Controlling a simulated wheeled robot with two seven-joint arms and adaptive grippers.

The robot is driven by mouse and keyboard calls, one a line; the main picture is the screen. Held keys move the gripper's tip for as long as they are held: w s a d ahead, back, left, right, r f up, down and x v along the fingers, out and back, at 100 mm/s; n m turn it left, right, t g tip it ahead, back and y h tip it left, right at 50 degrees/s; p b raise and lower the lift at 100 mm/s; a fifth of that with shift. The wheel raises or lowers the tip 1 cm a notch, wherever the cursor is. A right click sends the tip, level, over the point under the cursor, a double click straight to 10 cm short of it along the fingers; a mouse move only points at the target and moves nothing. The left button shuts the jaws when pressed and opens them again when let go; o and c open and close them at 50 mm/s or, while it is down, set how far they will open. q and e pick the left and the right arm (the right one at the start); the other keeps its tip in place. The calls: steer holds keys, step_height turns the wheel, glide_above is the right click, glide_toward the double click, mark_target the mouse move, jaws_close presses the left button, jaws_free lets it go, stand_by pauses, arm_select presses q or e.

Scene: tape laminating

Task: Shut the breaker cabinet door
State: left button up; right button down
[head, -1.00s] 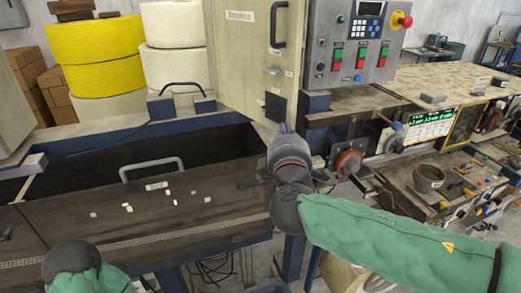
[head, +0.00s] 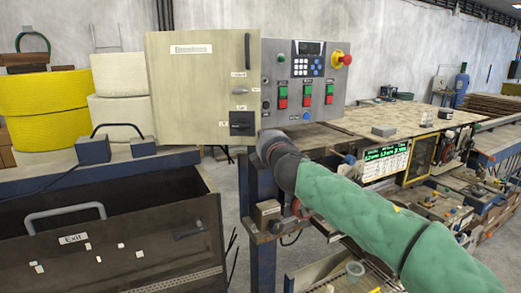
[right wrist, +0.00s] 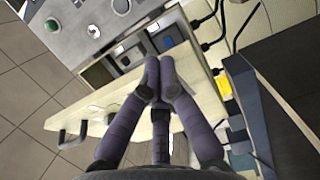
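The breaker cabinet door (head: 195,85) is a flat beige panel with a black upright handle, a grey latch and a black switch on its right side. In the head view its face is turned towards me, just left of the grey control panel (head: 308,100). My left gripper is out of view.
A dark lid (head: 110,245) with a metal handle lies in front at the lower left. Yellow and white rolls (head: 45,110) stand behind it. A workbench (head: 400,120) with a lit display (head: 386,165) stretches right. A red emergency button (head: 343,60) sits on the control panel.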

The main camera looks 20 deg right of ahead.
steer(key=w+d, duration=0.1)
steer(key=w, duration=0.2)
steer(key=w+d, duration=0.1)
steer(key=w, duration=0.2)
steer(key=w+d+p, duration=0.1)
steer(key=w, duration=0.1)
steer(key=shift+w+d, duration=0.1)
steer(key=shift+w, duration=0.3)
steer(key=shift+w+d, duration=0.2)
steer(key=shift+w, duration=0.7)
steer(key=shift+s+f, duration=0.1)
